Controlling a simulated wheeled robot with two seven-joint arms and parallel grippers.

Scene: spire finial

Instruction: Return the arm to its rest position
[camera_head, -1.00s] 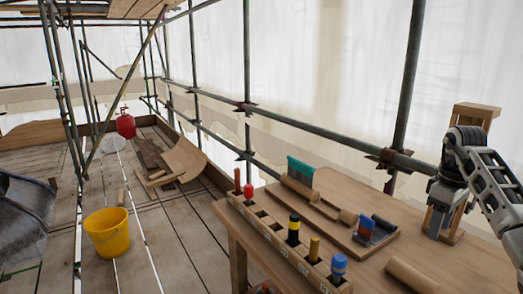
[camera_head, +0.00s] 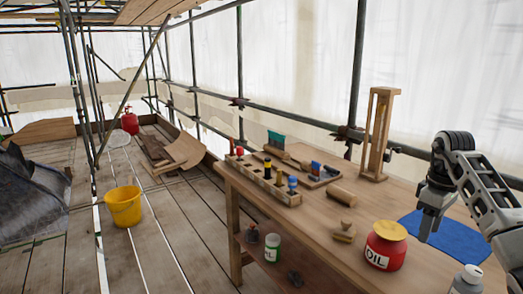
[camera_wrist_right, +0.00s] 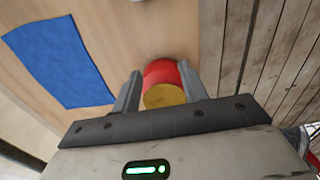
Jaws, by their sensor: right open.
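My right gripper (camera_head: 428,228) is at the right of the head view, pointing down over the wooden table (camera_head: 320,222), beside the red OIL tin (camera_head: 386,252) and over the blue cloth (camera_head: 455,236). Its jaws are open and empty. In the right wrist view the two fingers (camera_wrist_right: 160,70) stand apart, with the red tin and its yellow lid (camera_wrist_right: 163,96) showing between and beyond them. I cannot tell the exact gap to the tin. The blue cloth (camera_wrist_right: 58,62) lies flat to the left there. My left gripper is not in view.
A wooden stand (camera_head: 378,135) is at the table's back. A tool rack (camera_head: 262,183) holds several coloured-handled tools. A wood block (camera_head: 344,232) lies left of the tin, and a bottle (camera_head: 467,280) is at the front right. A yellow bucket (camera_head: 123,206) is on the deck.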

